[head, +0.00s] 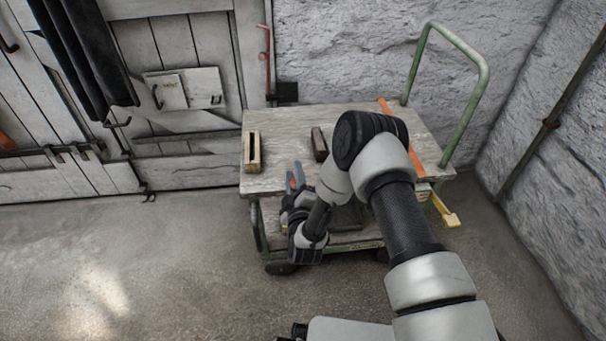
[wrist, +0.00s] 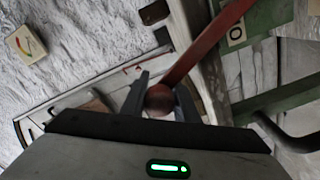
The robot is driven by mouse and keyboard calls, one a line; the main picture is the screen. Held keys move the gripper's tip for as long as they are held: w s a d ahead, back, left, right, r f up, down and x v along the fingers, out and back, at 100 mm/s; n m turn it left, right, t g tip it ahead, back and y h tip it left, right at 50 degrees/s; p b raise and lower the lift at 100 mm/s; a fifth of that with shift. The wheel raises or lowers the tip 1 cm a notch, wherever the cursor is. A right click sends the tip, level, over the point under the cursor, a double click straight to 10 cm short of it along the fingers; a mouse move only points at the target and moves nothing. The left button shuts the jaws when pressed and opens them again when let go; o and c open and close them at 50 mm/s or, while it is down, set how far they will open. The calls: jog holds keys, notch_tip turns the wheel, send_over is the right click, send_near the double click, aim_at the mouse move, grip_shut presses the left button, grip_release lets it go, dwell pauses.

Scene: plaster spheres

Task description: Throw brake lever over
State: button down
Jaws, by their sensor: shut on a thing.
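The brake lever is a red bar (wrist: 205,45) with a dark red ball knob (wrist: 159,98) at its end, seen in the wrist view. The bar runs from the knob up to the right. My gripper (wrist: 160,92) is shut on the knob, one finger on each side. In the head view my gripper (head: 295,178) is at the near left edge of the trolley, with a bit of red between its fingers. My arm hides much of the trolley's near right part, and the lever's bar cannot be made out there.
The trolley has a pale wooden top (head: 285,125) and a green push handle (head: 484,80). Two slotted blocks, one at left (head: 252,150) and one near the middle (head: 319,143), stand on top. The wrist view shows a plate marked 0 (wrist: 236,36). Floor at left is clear.

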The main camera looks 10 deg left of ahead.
jog(key=shift+a+f+n, duration=0.2)
jog(key=shift+f+n, duration=0.05)
jog(key=shift+n, duration=0.05)
jog(key=shift+s, duration=0.1)
jog(key=c, duration=1.4)
grip_release()
jog(key=shift+a, duration=0.1)
jog(key=shift+c, duration=0.2)
jog(key=p+v, duration=0.2)
jog(key=v, duration=1.5)
jog(key=shift+s, duration=0.25)
jog(key=shift+r, duration=0.1)
